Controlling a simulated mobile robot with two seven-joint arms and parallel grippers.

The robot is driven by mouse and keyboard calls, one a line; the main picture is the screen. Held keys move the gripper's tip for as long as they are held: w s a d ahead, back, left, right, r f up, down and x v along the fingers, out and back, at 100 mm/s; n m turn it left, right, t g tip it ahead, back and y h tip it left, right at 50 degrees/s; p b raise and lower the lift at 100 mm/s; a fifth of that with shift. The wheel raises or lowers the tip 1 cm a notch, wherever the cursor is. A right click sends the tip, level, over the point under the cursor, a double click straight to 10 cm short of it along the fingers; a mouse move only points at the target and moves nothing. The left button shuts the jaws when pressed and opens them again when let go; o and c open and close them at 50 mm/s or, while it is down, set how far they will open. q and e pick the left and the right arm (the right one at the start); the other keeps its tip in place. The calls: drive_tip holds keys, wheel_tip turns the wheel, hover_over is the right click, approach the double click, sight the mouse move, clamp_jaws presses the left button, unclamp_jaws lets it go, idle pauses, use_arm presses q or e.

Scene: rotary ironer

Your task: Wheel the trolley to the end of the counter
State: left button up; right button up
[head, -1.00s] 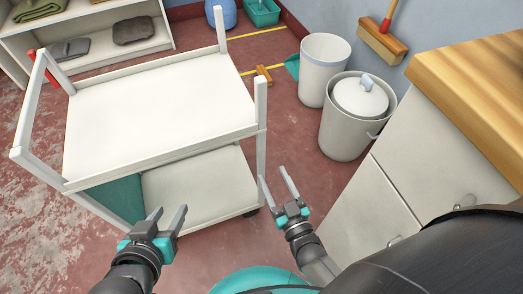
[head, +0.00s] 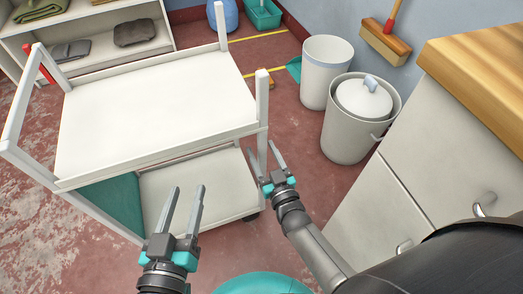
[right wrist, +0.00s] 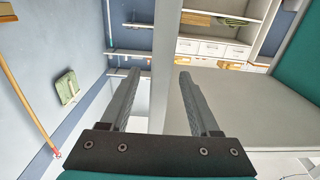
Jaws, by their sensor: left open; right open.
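The white trolley (head: 150,105) stands left of centre in the head view, with a flat top, a lower shelf (head: 195,190) and corner posts. My right gripper (head: 266,150) is open at the near right corner post (head: 262,95). In the right wrist view a pale upright (right wrist: 166,60) shows between the open fingers (right wrist: 157,80); I cannot tell how deep it sits. My left gripper (head: 186,195) is open and empty in front of the trolley's near side. The counter (head: 480,70), wood-topped with pale cabinets, is at the right.
A white bin (head: 326,75) and a lidded pail (head: 350,130) stand between trolley and counter. A broom (head: 385,42) hangs on the wall. A shelf unit (head: 95,45) with folded cloths is behind the trolley. Red floor with yellow lines (head: 265,70) is visible behind the trolley.

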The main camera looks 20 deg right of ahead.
drive_tip(key=shift+w, duration=0.5)
clamp_jaws()
idle(0.4)
idle(0.9)
